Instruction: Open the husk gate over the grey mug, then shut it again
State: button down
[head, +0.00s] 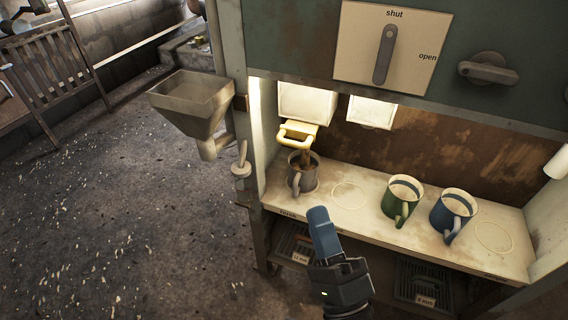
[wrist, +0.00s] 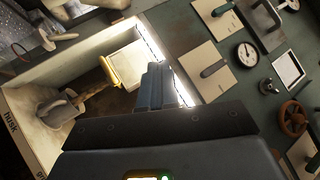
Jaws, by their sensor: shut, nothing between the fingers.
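The grey mug (head: 296,182) stands on the shelf's left end, under a white chute box with a yellow handle, the husk gate (head: 297,133). A brown stream runs from the gate down into the mug. The mug (wrist: 56,110), the yellow handle (wrist: 110,73) and the stream also show in the wrist view, near the shelf label "husk". My gripper (head: 318,215) is shut and empty, in front of the shelf, right of and below the mug in the head view. Its fingers (wrist: 160,85) touch neither handle nor mug.
A green mug (head: 397,204) and a blue mug (head: 450,216) stand farther right on the shelf (head: 360,222). Above is a panel lever (head: 384,55) between "shut" and "open" labels. A metal hopper (head: 192,105) hangs at left. Ring marks on the shelf are empty.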

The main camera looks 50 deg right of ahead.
jog(key=w+d+f+m+g+h+b, duration=0.15)
jog(key=w+f+m+g+h, duration=0.4)
jog(key=m, duration=0.75)
jog(key=m+g+h+b, duration=0.2)
jog(key=m+g+b, duration=0.1)
jog(key=m+g, duration=0.65)
send_near(296, 135)
jog(key=d+m, duration=0.1)
jog(key=d+r+m+t+p, duration=0.1)
jog(key=shift+w+d+t, duration=0.15)
jog(key=shift+d+t, duration=0.1)
jog(key=shift+t, duration=0.05)
jog(key=shift+d+f, duration=0.1)
jog(key=shift+w+d+f+b, duration=0.1)
jog(key=shift+w+d+b, duration=0.15)
jog(key=shift+d, duration=0.2)
jog(key=shift+w+d+f+b, duration=0.15)
jog(key=shift+d+b, duration=0.15)
jog(key=shift+d, duration=0.15)
jog(key=shift+d+r, duration=0.25)
jog(key=shift+r, duration=0.05)
jog(key=shift+w, duration=0.1)
